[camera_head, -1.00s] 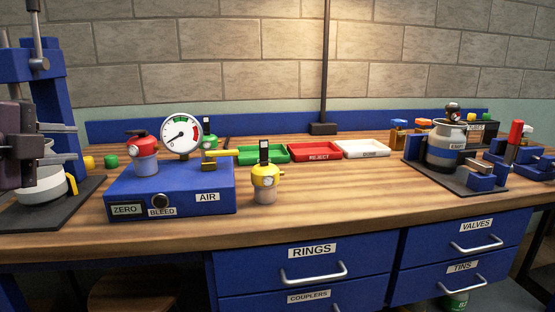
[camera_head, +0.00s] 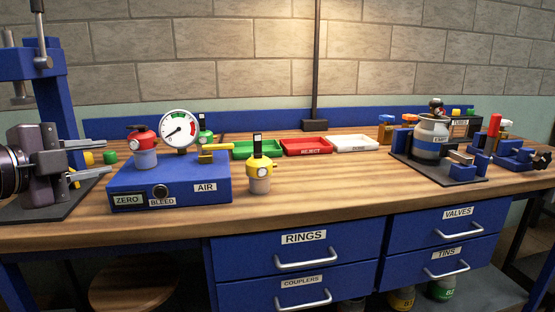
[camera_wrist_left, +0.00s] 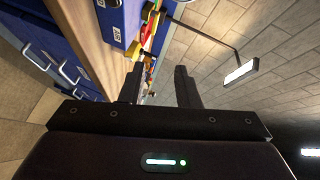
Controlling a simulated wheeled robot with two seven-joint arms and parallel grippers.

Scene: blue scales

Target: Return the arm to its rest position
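My left gripper (camera_head: 105,157) comes in from the left edge, in front of the blue press and the left end of the workbench. Its two grey fingers point right and are spread apart, with nothing held between them. In the left wrist view the dark fingers (camera_wrist_left: 158,88) are also apart and empty, with the bench and the wall beyond them. My right gripper is in neither view.
The blue press (camera_head: 58,105) stands behind my left gripper. The blue air box (camera_head: 170,187), with a gauge (camera_head: 179,130) and a red-topped valve (camera_head: 143,148), is just to its right. A yellow valve (camera_head: 259,177) stands on the bench (camera_head: 320,190).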

